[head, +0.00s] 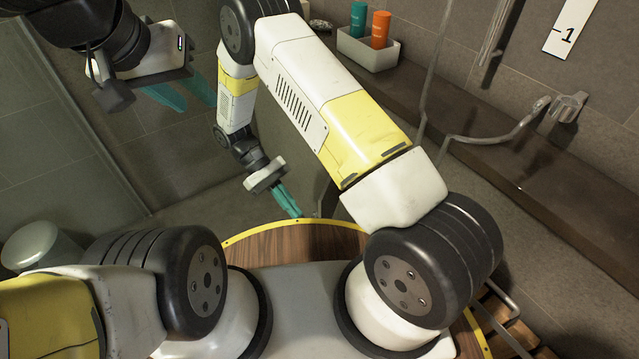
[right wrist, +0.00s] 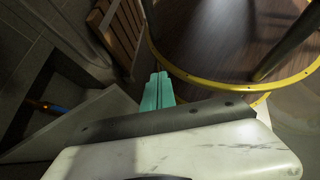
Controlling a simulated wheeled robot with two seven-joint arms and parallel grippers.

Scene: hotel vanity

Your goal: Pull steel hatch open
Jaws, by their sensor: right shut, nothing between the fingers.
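A grey panel that looks like the steel hatch (right wrist: 82,122) shows in the right wrist view, left of my right fingers. It stands at an angle beside a dark recess (right wrist: 38,82). In the head view my right arm hides much of that area, and I cannot clearly make out the hatch's handle. My right gripper (head: 289,202) is shut and empty; its teal fingers also show in the right wrist view (right wrist: 158,92), close to the panel's edge. I cannot tell if they touch it. My left gripper (head: 184,96) is raised at the upper left, fingers apart and empty.
A round wooden top with a yellow rim (head: 300,230) lies in front of me. A dark ledge (head: 500,165) runs along the right wall, with a white tray (head: 368,50) of teal and orange bottles. A small orange and blue object (right wrist: 45,105) shows in the recess.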

